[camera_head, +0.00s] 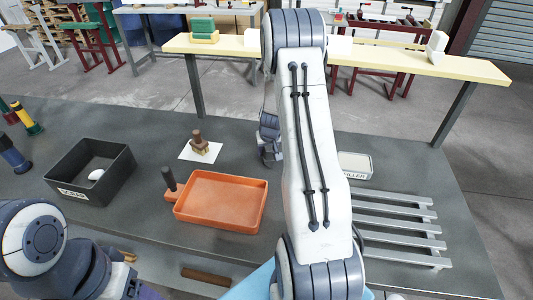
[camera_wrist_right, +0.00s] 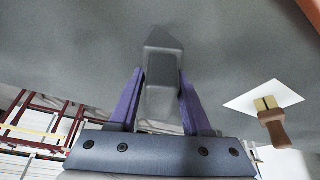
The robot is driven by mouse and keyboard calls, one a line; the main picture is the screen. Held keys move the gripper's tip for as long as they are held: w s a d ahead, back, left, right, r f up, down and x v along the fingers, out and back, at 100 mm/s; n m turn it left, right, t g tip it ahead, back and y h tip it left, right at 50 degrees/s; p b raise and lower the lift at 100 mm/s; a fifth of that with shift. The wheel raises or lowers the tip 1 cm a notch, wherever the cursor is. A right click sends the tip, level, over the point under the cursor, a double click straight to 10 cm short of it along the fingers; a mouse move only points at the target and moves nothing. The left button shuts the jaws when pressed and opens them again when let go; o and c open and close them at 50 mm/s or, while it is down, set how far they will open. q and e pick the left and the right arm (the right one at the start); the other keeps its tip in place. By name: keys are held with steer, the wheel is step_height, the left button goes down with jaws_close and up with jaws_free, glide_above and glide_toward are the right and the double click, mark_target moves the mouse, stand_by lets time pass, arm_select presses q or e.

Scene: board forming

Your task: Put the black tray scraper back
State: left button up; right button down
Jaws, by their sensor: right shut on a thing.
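My right gripper (camera_wrist_right: 160,88) is shut on a dark grey, wedge-ended piece, which I take for the black tray scraper (camera_wrist_right: 162,66). Its purple fingers press on both sides of the piece above the grey bench top. In the head view, the right arm hides the fingers and most of what they hold. My left gripper (camera_head: 138,289) is at the lower left edge, mostly hidden, so its opening does not show.
An orange tray (camera_head: 220,226) stands mid-bench, with a dark upright handle (camera_head: 168,178) at its left corner. A black bin (camera_head: 119,178) with a white piece inside stands left. A slatted metal rack (camera_head: 397,214) stands right.

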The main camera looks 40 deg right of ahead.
steer(key=shift+r, duration=0.1)
steer(key=shift+f, duration=0.2)
steer(key=shift+c, duration=1.8)
jaws_free()
steer(key=shift+r, duration=0.25)
steer(key=p+v, duration=0.2)
steer(key=v, duration=0.5)
steer(key=shift+s+r, duration=0.1)
steer(key=shift+r, duration=0.25)
steer(key=shift+v, duration=2.1)
